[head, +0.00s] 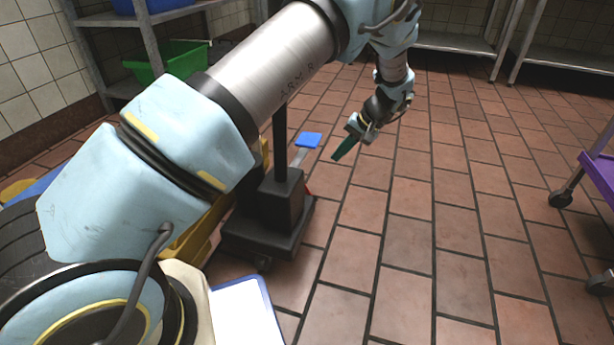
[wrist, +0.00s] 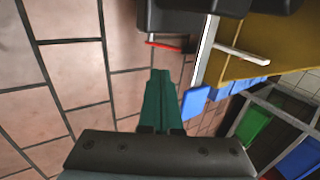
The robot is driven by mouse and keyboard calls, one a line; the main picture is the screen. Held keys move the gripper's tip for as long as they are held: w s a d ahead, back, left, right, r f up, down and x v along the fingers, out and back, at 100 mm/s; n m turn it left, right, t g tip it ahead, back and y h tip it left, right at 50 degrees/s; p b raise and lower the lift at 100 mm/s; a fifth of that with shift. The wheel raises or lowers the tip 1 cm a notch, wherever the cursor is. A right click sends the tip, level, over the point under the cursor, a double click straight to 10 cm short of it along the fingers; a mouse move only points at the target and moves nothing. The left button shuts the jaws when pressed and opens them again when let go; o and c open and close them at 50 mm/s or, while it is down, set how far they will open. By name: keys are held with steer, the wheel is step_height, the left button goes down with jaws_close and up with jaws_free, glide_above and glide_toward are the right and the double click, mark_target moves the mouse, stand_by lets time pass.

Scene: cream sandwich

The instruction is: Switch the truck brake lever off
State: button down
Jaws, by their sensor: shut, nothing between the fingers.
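The truck shows as a black wheeled base (head: 265,237) with an upright post, left of centre in the head view. A small red lever (wrist: 168,45) sticks out from under its black body (wrist: 178,16) in the wrist view; only a sliver of red (head: 308,191) shows in the head view. I cannot tell the lever's setting. My gripper (head: 337,157) has green fingers, shut and empty, above the floor to the right of the truck. In the wrist view the fingertips (wrist: 160,73) are below the red lever in the picture, apart from it.
A blue pad (head: 308,140) on a pale bar is beside the post, left of my gripper; it also shows in the wrist view (wrist: 195,102). A yellow part (head: 196,232) is behind my arm. A shelf holds a green bin (head: 175,60). A purple cart (head: 600,172) stands right. Tiled floor between is clear.

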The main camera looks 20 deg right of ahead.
stand_by(0.3)
steer(key=b, duration=0.5)
glide_toward(309, 192)
steer(key=w+a+f+b, duration=0.1)
steer(key=w+a, duration=0.1)
steer(key=a, duration=0.1)
steer(key=shift+w+f+b, duration=0.35)
steer(key=shift+b, duration=0.05)
steer(key=shift+w+a+f, duration=0.15)
steer(key=shift+w+a, duration=0.15)
steer(key=shift+a, duration=0.1)
